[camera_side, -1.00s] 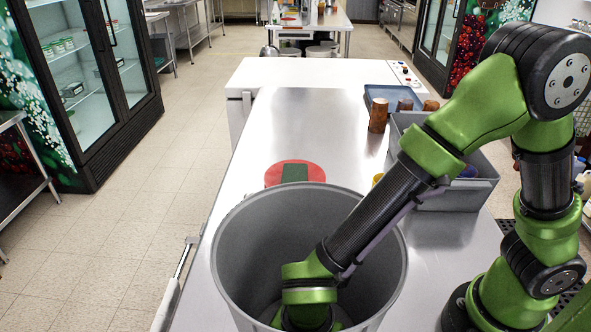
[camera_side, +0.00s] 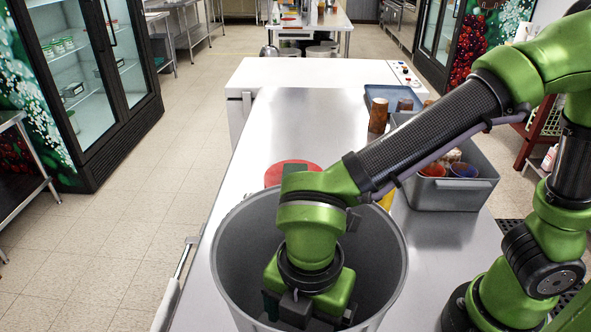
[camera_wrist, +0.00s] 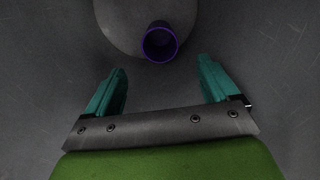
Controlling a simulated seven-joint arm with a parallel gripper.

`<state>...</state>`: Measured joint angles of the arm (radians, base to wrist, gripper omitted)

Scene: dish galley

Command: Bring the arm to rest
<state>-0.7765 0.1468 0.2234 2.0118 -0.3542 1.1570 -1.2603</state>
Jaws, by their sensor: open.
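My gripper (camera_wrist: 161,78) shows in the wrist view with its two teal fingers wide apart and nothing between them. In the side view my gripper (camera_side: 305,300) is inside the mouth of the large grey bin (camera_side: 232,250), pointing down; its fingertips are mostly hidden there. A purple-rimmed cup (camera_wrist: 160,42) lies deep in the bin, beyond the fingertips and apart from them.
The bin wall surrounds my gripper. A grey crate (camera_side: 455,197) with several cups stands to the right under my forearm. A brown cup (camera_side: 378,115), a blue tray (camera_side: 375,93) and a red disc (camera_side: 280,172) are farther back. The steel table's (camera_side: 300,120) middle is mostly clear.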

